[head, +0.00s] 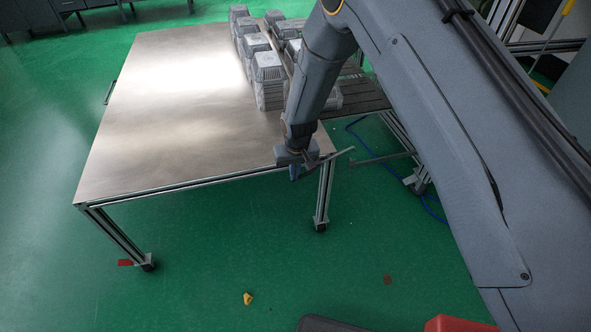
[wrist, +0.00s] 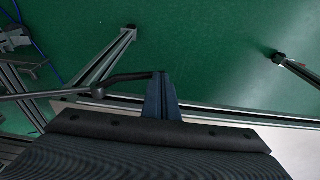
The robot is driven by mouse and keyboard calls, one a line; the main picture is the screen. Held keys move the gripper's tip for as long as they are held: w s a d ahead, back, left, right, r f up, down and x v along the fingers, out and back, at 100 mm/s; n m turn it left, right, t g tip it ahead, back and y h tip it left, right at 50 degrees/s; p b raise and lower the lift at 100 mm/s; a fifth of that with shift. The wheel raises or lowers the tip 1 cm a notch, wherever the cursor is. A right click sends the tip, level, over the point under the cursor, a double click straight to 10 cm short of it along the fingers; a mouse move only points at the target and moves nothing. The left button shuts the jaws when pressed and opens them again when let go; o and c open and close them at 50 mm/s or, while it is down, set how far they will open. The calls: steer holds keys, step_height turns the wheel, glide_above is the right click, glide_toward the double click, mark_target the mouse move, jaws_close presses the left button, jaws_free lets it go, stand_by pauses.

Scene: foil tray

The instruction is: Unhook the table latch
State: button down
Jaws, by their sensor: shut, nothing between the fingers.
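The metal-topped table (head: 150,120) stands left of my arm, and its edge also shows in the wrist view (wrist: 295,150). A thin dark latch bar (head: 341,154) sticks out to the right by the table's near right corner. In the wrist view the latch (wrist: 120,80) runs from the left edge to my fingertips. My gripper (head: 294,175) is at that corner, pointing down, with its blue fingers shut and empty. In the wrist view the tips of my gripper (wrist: 160,76) are right by the latch's bent end. I cannot tell whether they touch.
Several foil trays (head: 268,67) stand in stacks along the table's right side, beside a dark roller conveyor (head: 362,95). The table legs have castors, one with a red pedal (head: 125,262). A small yellow piece (head: 247,298) lies on the open green floor in front.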

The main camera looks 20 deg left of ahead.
steer(key=shift+w+d+f+b, duration=0.15)
steer(key=shift+f+b, duration=0.15)
steer(key=shift+f, duration=0.5)
steer(key=shift+w+d+f+b, duration=0.1)
steer(key=shift+f+b, duration=0.25)
steer(key=shift+f, duration=0.45)
steer(key=shift+w+d+f+b, duration=0.15)
steer(key=shift+f+b, duration=0.15)
steer(key=shift+f, duration=0.5)
steer(key=shift+s, duration=0.1)
steer(key=s+a+r+p, duration=0.1)
steer(key=s+a+r, duration=0.6)
steer(key=s+r, duration=0.1)
steer(key=shift+a+r+p, duration=0.25)
steer(key=shift+r+p, duration=0.05)
steer(key=shift+r, duration=0.1)
steer(key=shift+w, duration=0.1)
